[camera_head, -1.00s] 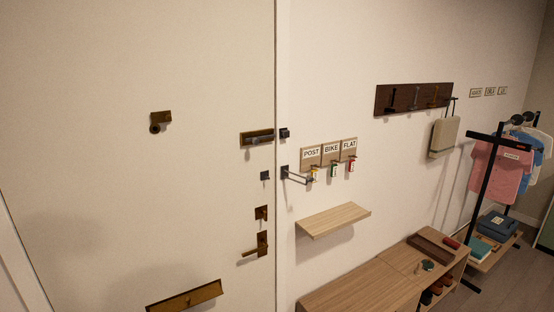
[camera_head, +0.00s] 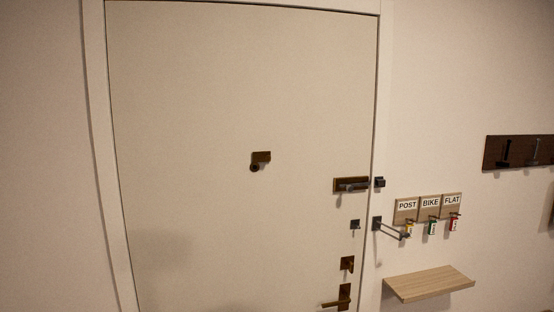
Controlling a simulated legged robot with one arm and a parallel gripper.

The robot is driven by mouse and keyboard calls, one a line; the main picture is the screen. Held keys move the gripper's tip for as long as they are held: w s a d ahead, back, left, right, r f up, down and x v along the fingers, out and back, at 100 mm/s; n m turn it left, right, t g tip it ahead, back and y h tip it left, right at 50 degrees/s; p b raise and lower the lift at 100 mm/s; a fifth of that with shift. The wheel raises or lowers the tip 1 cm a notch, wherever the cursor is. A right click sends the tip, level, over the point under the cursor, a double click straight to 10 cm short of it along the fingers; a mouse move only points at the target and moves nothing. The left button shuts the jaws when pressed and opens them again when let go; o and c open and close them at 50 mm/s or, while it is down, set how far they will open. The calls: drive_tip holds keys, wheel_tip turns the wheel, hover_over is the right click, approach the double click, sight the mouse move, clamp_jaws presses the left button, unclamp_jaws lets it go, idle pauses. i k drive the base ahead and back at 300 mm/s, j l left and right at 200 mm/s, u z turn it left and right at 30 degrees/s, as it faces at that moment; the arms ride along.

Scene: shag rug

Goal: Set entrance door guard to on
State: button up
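The entrance door (camera_head: 220,90) is white and looks shut in its frame. The door guard (camera_head: 390,229) is a dark bar guard on the frame at the door's right edge. My gripper is not in view.
On the door are a slide bolt (camera_head: 350,185), a peephole with its cover (camera_head: 260,160), a lock (camera_head: 347,263) and a lever handle (camera_head: 337,301). Key boards (camera_head: 430,206) and a wooden shelf (camera_head: 428,284) are to the right. A hook rail (camera_head: 518,151) is farther right.

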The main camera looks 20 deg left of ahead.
sight(406, 234)
drive_tip(key=u, duration=0.35)
drive_tip(key=i+l+u, duration=0.15)
drive_tip(key=l+u, duration=0.2)
drive_tip(key=l, duration=0.15)
drive_tip(key=i+l+u, duration=0.1)
drive_tip(key=l+u, duration=0.25)
drive_tip(key=l, duration=0.15)
drive_tip(key=l+u, duration=0.35)
drive_tip(key=l, duration=0.15)
drive_tip(key=l+u, duration=0.15)
drive_tip(key=l, duration=1.8)
drive_tip(key=i, duration=0.5)
